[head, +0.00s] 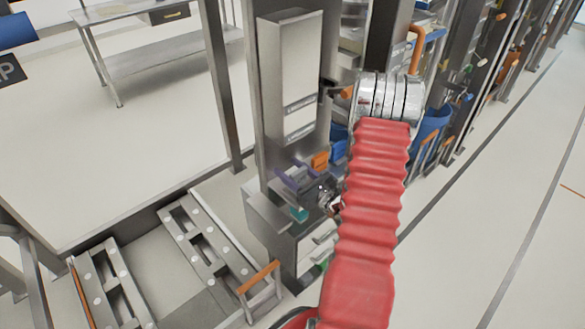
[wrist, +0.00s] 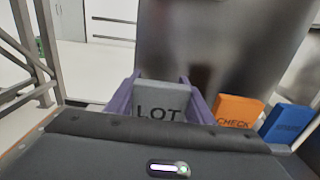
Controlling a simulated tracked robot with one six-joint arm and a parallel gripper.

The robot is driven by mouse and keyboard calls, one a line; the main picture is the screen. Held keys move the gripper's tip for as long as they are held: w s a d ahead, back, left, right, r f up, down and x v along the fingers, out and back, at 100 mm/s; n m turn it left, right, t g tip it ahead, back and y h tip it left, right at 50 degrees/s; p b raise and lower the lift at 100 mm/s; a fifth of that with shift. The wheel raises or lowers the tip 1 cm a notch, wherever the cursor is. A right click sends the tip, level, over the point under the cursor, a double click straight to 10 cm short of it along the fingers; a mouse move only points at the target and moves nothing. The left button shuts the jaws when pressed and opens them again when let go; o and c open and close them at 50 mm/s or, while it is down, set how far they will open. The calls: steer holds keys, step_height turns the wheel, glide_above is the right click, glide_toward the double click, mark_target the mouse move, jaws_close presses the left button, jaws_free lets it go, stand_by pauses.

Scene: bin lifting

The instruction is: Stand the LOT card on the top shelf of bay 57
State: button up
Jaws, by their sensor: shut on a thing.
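The LOT card (wrist: 160,94) is a grey block with dark letters, upright in the middle of the wrist view. The purple fingers of my gripper (wrist: 160,78) stand on either side of it, and my gripper is shut on the card. Its lower edge is hidden behind the dark body of my gripper. In the head view the purple fingers (head: 293,178) are low in front of the metal rack; the card itself cannot be made out clearly there. No number for bay 57 is readable.
An orange CHECK card (wrist: 238,110) and a blue card (wrist: 286,122) stand just right of the LOT card. A tall metal cabinet (head: 290,80) rises behind. Racks with coloured things run along the right. A table (head: 130,12) stands at the back left; the right floor is mostly clear.

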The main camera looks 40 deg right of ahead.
steer(key=shift+f, duration=0.3)
steer(key=o, duration=1.3)
steer(key=shift+c, duration=0.2)
steer(key=shift+s, duration=0.15)
steer(key=s, duration=1.3)
steer(key=shift+s+d, duration=0.2)
steer(key=shift+s, duration=0.05)
